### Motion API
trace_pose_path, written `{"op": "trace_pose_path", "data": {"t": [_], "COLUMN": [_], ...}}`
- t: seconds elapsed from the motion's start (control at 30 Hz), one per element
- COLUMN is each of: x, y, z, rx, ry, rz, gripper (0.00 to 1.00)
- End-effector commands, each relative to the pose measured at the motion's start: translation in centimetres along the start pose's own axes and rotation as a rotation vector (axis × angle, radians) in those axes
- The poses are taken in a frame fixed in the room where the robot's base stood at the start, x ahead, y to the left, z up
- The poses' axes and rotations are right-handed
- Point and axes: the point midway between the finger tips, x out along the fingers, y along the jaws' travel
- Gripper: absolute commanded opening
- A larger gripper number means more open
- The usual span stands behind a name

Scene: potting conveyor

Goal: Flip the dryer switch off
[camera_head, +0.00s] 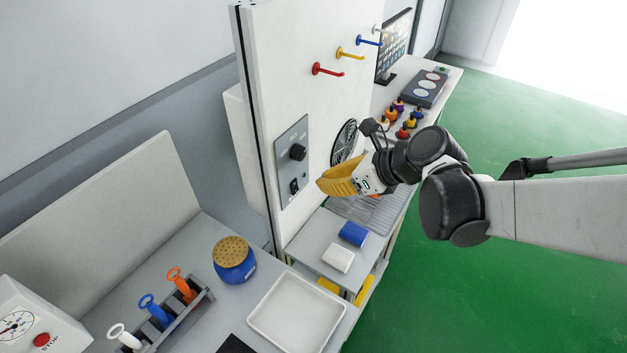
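The dryer switch (294,187) is a small black rocker low on a grey control plate (281,165), which is fixed to a tall white panel. A black knob (298,152) sits above it on the same plate. My gripper (322,182), with yellow fingers, is to the right of the switch and points toward the plate. It looks a little apart from the switch. The fingers overlap in this view, so their opening is hard to judge. The switch position is too small to read. A round black fan grille (345,141) is partly hidden behind my wrist.
Red (327,70), yellow (350,54) and blue (369,42) hooks stick out from the panel above. Below are a wire rack (375,214), a blue block (353,233) and a white block (338,258). A white tray (252,319) and a blue jar (235,268) stand in front.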

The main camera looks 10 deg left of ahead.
Motion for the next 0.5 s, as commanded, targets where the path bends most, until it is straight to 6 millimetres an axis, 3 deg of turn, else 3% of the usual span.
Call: {"op": "trace_pose_path", "data": {"t": [0.03, 0.2, 0.5], "x": [-1.1, -3.1, -3.7], "y": [0.0, 0.0, 0.1], "z": [0.3, 0.6, 0.7], "rx": [0.001, 0.001, -0.001], "ry": [0.0, 0.001, 0.001], "rz": [-0.001, -0.001, 0.001], "gripper": [0.0, 0.0, 0.0]}}
